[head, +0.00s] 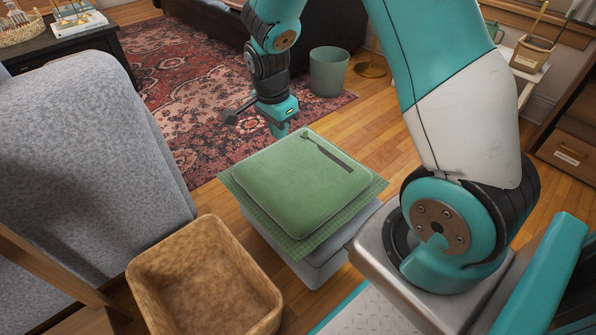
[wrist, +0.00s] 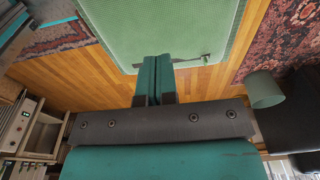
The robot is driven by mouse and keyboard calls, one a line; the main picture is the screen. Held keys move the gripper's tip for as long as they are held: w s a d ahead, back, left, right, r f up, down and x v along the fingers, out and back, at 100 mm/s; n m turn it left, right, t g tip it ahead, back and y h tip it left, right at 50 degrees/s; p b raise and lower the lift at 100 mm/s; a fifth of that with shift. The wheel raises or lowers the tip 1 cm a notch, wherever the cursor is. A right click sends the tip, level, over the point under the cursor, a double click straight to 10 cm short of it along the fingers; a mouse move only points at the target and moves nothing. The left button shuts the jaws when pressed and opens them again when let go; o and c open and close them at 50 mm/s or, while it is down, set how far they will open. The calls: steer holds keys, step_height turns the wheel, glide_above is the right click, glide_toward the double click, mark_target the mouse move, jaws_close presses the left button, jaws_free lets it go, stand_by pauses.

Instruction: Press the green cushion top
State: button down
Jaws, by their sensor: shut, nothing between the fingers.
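The green cushion (head: 300,185) lies flat, its top facing up, on a green checked cloth (head: 362,200) over a grey box-like base (head: 325,268). A narrow dark strip (head: 326,152) shows on its top toward the far right; I cannot tell whether it is a shadow or an object. The cushion also fills the top of the wrist view (wrist: 170,25). My gripper (head: 280,132) is at the cushion's far corner in the head view, pointing down. Its two teal fingers are shut together and empty in the wrist view (wrist: 155,60). I see no dent in the cushion.
A grey sofa (head: 85,125) stands on the left. An empty tan basket (head: 205,280) is at the front left. A green bin (head: 328,72) stands beyond my gripper, near the red patterned rug (head: 190,90). Wooden floor (head: 378,125) is bare behind the cushion.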

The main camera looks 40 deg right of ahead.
steer(key=s+a+r+n+y, duration=0.3)
steer(key=s+a+r+n, duration=0.5)
steer(key=a+r+n, duration=0.35)
steer(key=s+a+r+n+y, duration=0.1)
steer(key=s+a+r+n, duration=0.2)
steer(key=s+n, duration=0.3)
steer(key=s+a+r+n+y, duration=0.1)
steer(key=s+a+r+n, duration=0.2)
steer(key=s+n, duration=0.4)
steer(key=shift+s+a+r, duration=0.25)
steer(key=shift+s+r, duration=0.15)
steer(key=shift+s, duration=0.15)
